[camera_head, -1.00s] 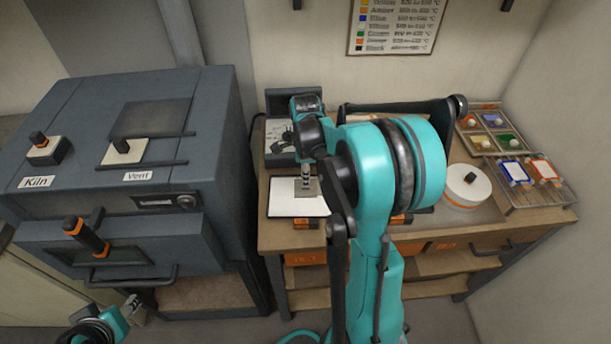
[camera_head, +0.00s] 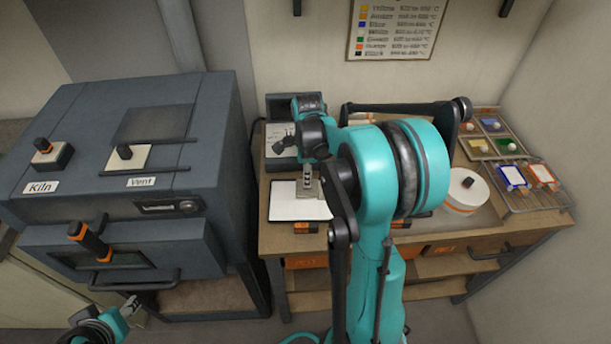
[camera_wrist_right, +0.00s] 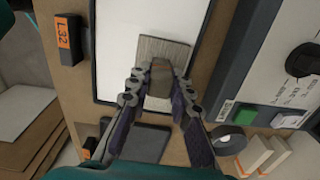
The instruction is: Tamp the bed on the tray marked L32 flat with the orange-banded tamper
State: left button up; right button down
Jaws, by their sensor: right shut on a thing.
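The tray marked L32 (camera_wrist_right: 94,62) has a dark rim and holds a smooth white bed (camera_wrist_right: 118,35); the white bed also shows in the head view (camera_head: 287,205). Its orange L32 label (camera_wrist_right: 64,31) is on a dark block beside it. My right gripper (camera_wrist_right: 161,79) is shut on the brown handle of the tamper (camera_wrist_right: 153,49), whose grey, ridged square plate is over the bed. I cannot tell whether the plate touches the bed. No orange band shows on the tamper. My left gripper (camera_head: 131,305) is low at the left, away from the bench; its jaws are too small to judge.
The grey kiln (camera_head: 120,175) stands left of the bench (camera_head: 400,240). A dark scale-like device (camera_wrist_right: 258,85) is beside the tray. A round white container (camera_head: 466,187), a wire rack (camera_head: 540,200) and a tray of colours (camera_head: 478,147) are at the bench's right.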

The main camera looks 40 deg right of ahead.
jog(key=shift+s+d, duration=0.85)
jog(key=shift+d, duration=0.35)
jog(key=shift+s+d, duration=0.85)
jog(key=shift+d, duration=0.3)
jog(key=shift+f+b, duration=0.6)
jog(key=shift+f, duration=0.2)
jog(key=shift+f, duration=0.3)
jog(key=shift+r, duration=0.1)
jog(key=shift+r+p, duration=0.6)
jog(key=shift+r, duration=0.4)
